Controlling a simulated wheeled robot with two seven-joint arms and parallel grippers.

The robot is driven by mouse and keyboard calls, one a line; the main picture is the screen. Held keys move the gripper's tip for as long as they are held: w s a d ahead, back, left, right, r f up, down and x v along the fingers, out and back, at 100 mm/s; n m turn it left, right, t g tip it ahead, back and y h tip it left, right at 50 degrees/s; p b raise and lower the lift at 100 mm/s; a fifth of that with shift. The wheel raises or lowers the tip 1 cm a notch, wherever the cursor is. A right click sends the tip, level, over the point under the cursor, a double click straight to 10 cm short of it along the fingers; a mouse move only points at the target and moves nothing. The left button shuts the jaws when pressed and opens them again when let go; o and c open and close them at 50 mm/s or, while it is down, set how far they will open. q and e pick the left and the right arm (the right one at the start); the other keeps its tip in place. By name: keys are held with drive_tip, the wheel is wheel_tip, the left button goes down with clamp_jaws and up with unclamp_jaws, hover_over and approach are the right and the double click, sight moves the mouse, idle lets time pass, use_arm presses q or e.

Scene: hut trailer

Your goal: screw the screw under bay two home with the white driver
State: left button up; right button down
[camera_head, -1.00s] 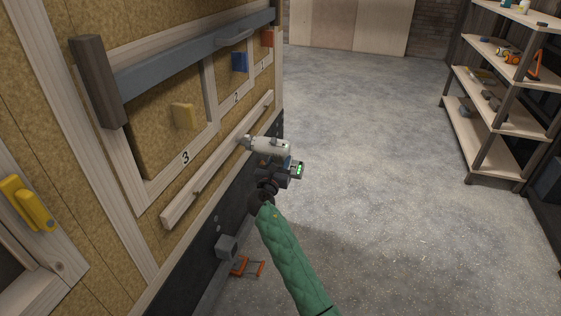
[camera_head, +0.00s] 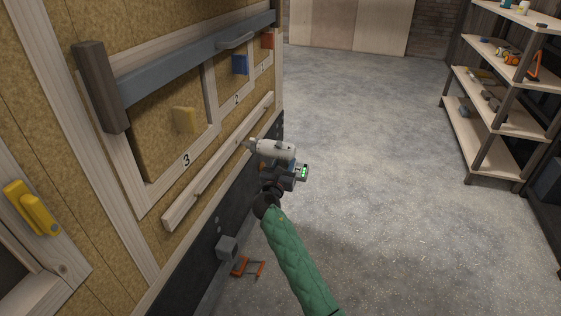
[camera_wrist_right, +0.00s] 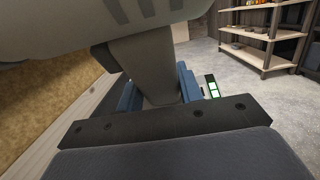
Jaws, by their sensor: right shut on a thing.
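The white driver (camera_head: 275,150) is in my right gripper (camera_head: 284,174), its nose pointing left at the pale wooden rail (camera_head: 205,185) under the bays. In the right wrist view its grey handle (camera_wrist_right: 150,68) stands between the blue jaws, and its body fills the top. The driver's nose is close to the rail below bay two, marked by the number 2 label (camera_head: 237,98). I cannot tell whether the tip touches anything there. The screw under bay two cannot be made out clearly beside the nose. My left gripper is out of view.
An orange clamp (camera_head: 248,267) is low by the wall. Shelves (camera_head: 490,110) stand right; the floor between is clear.

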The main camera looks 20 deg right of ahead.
drive_tip(key=shift+s+d+r, duration=0.15)
drive_tip(key=shift+s+d, duration=0.15)
drive_tip(key=shift+d, duration=0.2)
drive_tip(key=w+d+p, duration=0.1)
drive_tip(key=w+d, duration=0.2)
drive_tip(key=d, duration=0.4)
drive_tip(key=shift+w+p, duration=0.3)
idle(0.7)
